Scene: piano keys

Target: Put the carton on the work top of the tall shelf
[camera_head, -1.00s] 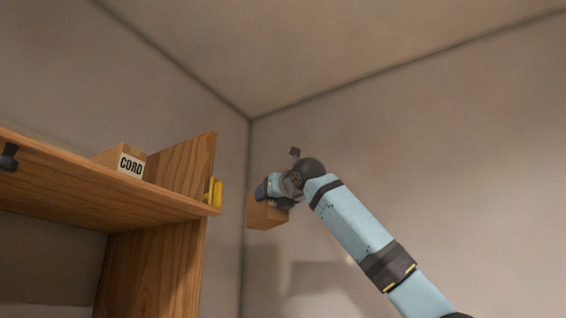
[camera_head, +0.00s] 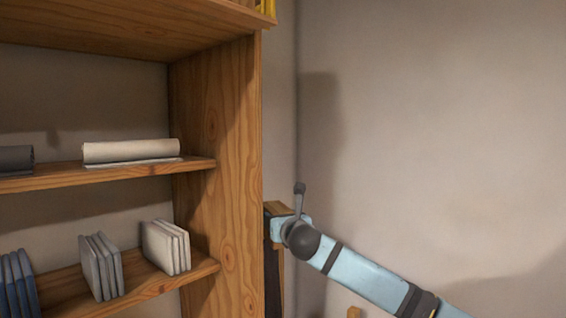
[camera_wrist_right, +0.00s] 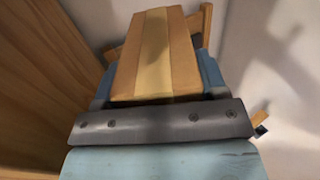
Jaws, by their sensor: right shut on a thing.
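The carton (camera_wrist_right: 155,60), brown with a paler tape strip, fills the middle of the right wrist view. My right gripper (camera_wrist_right: 158,85) is shut on it, with a blue finger along each side. In the head view a small part of the carton (camera_head: 279,208) shows at my right gripper (camera_head: 276,224), just right of the tall shelf's side panel (camera_head: 228,130). The carton is beside the shelf, below its upper board (camera_head: 120,25), whose underside shows. The top face of that board is hidden. My left gripper is not in view.
Lower shelf boards hold a pale roll (camera_head: 130,151), a dark roll (camera_head: 15,158) and several upright books (camera_head: 165,248). Yellow items (camera_head: 266,7) stand at the upper board's right end. The wall (camera_head: 430,120) right of the shelf is bare.

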